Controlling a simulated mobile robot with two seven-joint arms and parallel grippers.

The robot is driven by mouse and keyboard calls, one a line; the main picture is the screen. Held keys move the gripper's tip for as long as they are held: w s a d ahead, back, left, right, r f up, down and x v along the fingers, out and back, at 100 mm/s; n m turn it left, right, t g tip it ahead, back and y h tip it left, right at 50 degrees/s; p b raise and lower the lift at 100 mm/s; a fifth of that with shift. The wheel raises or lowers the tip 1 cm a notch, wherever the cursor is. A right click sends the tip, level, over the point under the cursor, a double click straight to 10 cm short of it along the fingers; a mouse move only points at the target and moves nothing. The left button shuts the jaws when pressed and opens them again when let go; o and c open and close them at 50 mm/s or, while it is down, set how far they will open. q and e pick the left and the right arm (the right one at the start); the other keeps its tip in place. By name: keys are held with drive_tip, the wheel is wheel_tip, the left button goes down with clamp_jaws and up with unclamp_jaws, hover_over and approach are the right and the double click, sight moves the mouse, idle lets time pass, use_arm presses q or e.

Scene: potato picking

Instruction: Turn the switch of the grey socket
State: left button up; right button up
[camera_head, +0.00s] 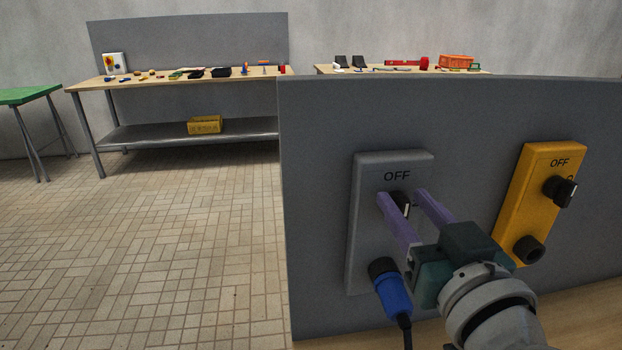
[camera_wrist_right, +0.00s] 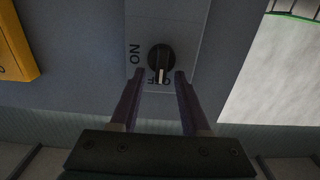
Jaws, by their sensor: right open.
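The grey socket (camera_head: 366,232) is mounted on a dark grey upright panel, with "OFF" printed near its top. Its black rotary switch (camera_head: 402,201) has a pale mark on the knob. A blue plug (camera_head: 389,286) with a black cable is in its lower end. My right gripper (camera_head: 403,194) is open, its two purple fingers pointing at the switch, one on each side of it. In the right wrist view the knob (camera_wrist_right: 161,62) lies just ahead of and between the fingertips (camera_wrist_right: 160,74). I cannot tell whether they touch it. My left gripper is not in view.
A yellow socket (camera_head: 538,205) with its own black switch is on the same panel (camera_head: 320,200), to the right. A wooden worktop (camera_head: 590,312) runs below. Behind stand a workbench with small items (camera_head: 170,86) and a green table (camera_head: 28,94). The tiled floor at left is clear.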

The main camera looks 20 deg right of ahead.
drive_tip(key=shift+c, duration=0.3)
clamp_jaws()
drive_tip(key=shift+f, duration=0.1)
drive_tip(key=shift+f, duration=0.1)
drive_tip(key=shift+m, duration=0.3)
drive_tip(key=m, duration=0.5)
drive_tip(key=d+f+m+b, duration=0.1)
drive_tip(key=m, duration=1)
drive_tip(key=shift+s+d+f+m, duration=0.2)
drive_tip(key=shift+d+f+m, duration=0.15)
drive_tip(key=shift+m, duration=0.05)
